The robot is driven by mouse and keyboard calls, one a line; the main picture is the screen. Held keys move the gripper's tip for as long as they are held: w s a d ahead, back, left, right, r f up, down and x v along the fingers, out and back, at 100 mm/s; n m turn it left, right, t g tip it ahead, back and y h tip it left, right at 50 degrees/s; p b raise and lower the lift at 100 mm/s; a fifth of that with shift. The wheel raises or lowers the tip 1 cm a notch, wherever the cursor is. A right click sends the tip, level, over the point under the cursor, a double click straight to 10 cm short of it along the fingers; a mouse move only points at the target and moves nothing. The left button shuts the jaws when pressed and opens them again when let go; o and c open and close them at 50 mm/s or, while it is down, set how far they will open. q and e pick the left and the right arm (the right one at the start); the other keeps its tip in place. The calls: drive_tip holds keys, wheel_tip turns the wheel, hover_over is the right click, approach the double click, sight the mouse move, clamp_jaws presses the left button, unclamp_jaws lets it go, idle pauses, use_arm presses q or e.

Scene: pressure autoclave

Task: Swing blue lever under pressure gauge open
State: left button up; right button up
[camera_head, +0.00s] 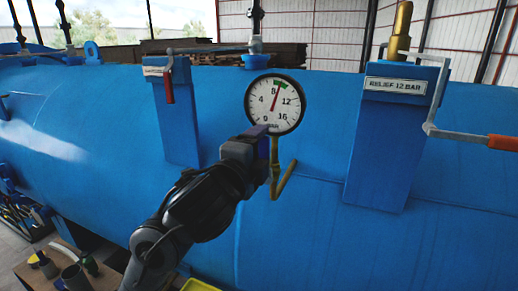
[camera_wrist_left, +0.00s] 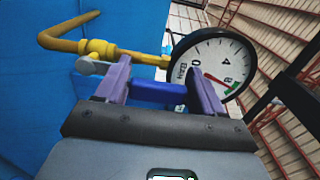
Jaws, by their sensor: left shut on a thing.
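The round white pressure gauge (camera_head: 274,105) stands out from the blue vessel, its needle pointing near the green band. It also shows in the left wrist view (camera_wrist_left: 213,64). A bent brass pipe (camera_head: 283,182) runs below the gauge and shows in the left wrist view (camera_wrist_left: 72,38) with its fitting. My left gripper (camera_head: 264,143) is just below the gauge. In the left wrist view its purple fingers (camera_wrist_left: 158,68) are either side of the blue lever (camera_wrist_left: 158,92) and shut on it. In the head view the gripper hides most of the lever. My right gripper is not in view.
The large blue vessel (camera_head: 320,215) fills the background. To the right is a blue block (camera_head: 385,150) labelled RELIEF 12 BAR, with a brass valve (camera_head: 400,30) and an orange-ended lever (camera_head: 502,142). A red-handled lever (camera_head: 169,86) hangs at left. A wooden bench (camera_head: 98,272) with cups is lower left.

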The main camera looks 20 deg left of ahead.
use_arm(q)
drive_tip(key=shift+a, duration=0.1)
drive_tip(key=o, duration=1.2)
drive_tip(key=shift+c, duration=0.2)
drive_tip(key=shift+s, duration=0.15)
drive_tip(key=s, duration=1)
drive_tip(key=shift+s+a, duration=0.25)
drive_tip(key=shift+s, duration=0.05)
